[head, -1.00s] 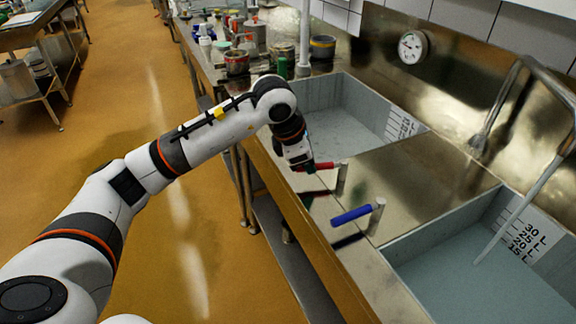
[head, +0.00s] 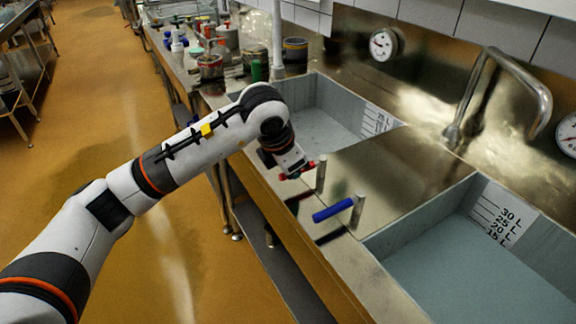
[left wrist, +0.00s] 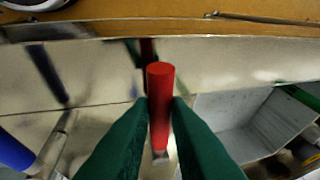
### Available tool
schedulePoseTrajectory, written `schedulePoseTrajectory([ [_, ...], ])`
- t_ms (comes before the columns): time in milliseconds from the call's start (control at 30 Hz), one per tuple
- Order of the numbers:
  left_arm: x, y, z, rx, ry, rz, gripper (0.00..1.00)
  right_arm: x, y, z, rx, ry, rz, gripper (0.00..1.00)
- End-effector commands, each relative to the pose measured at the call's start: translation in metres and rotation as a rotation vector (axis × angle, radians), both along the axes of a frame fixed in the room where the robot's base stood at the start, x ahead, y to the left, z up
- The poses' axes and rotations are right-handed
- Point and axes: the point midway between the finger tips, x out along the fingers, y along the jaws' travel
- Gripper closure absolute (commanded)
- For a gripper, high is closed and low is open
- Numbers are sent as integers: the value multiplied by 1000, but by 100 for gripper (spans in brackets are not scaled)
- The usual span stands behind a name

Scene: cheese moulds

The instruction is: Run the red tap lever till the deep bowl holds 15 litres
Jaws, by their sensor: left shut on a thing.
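The red tap lever (head: 311,165) sits on a short metal post in the head view. My left gripper (head: 294,174) is shut on it. In the left wrist view the green fingers (left wrist: 158,125) close on both sides of the red lever (left wrist: 160,85). The deep bowl (head: 455,290) at the right has a litre scale (head: 503,215) marked 30, 25, 20 and 15 L. Its water surface (head: 460,255) lies close to the 15 L label. No stream shows under the spout (head: 540,120) above it. My right gripper is out of view.
A blue lever (head: 333,210) on its own post (head: 357,212) stands close by, roughly parallel to the red one. A second basin (head: 318,130) with a scale lies further back. Jars and cans (head: 210,65) crowd the far counter. A round dial (head: 383,43) hangs on the back wall.

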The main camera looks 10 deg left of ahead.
Motion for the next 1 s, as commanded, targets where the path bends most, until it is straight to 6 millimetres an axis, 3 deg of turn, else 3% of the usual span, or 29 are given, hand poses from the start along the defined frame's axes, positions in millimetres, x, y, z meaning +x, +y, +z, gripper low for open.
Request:
schedulePoseTrajectory([
  [100, 0, 0, 1, -2, -1, 0, 100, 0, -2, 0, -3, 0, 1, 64],
  [133, 0, 0, 1, -2, -1, 0, 79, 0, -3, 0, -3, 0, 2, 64],
  [233, 0, 0, 0, -2, 0, 0, 63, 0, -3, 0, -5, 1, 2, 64],
  [633, -3, 1, 7, -1, -2, 0, 62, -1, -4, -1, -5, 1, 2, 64],
  [1000, -32, 11, 74, 0, -5, -1, 62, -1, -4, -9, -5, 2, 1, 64],
])
